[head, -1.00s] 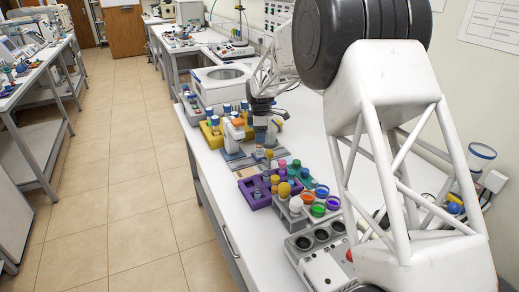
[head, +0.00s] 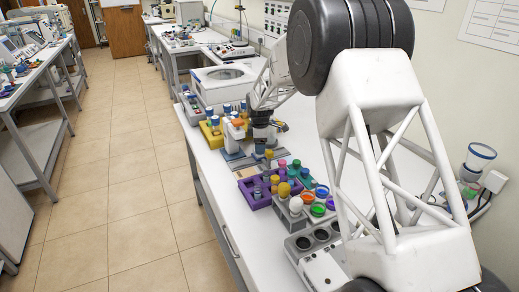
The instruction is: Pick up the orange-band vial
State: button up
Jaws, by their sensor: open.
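My gripper (head: 268,145) hangs over the bench beside the white device with the orange-topped part (head: 238,122). Its jaws are open and small in view, and I see nothing held between them. A small yellow-orange cap (head: 268,154) shows just below the gripper; I cannot tell whether they touch. No vial shows a clearly readable orange band at this size. An orange-ringed cup (head: 308,197) stands among coloured-rim cups nearer the camera, at the right of the racks.
A purple rack (head: 247,186) with several vials stands in front of my gripper. A yellow rack (head: 207,134) of blue-capped vials is to its left. A grey block with dark round wells (head: 303,243) lies nearer. The aisle floor (head: 110,190) at left is clear.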

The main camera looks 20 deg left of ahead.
dwell(0.3)
jog(key=c, duration=1)
jog(key=shift+r, duration=0.1)
jog(key=shift+r, duration=4.9)
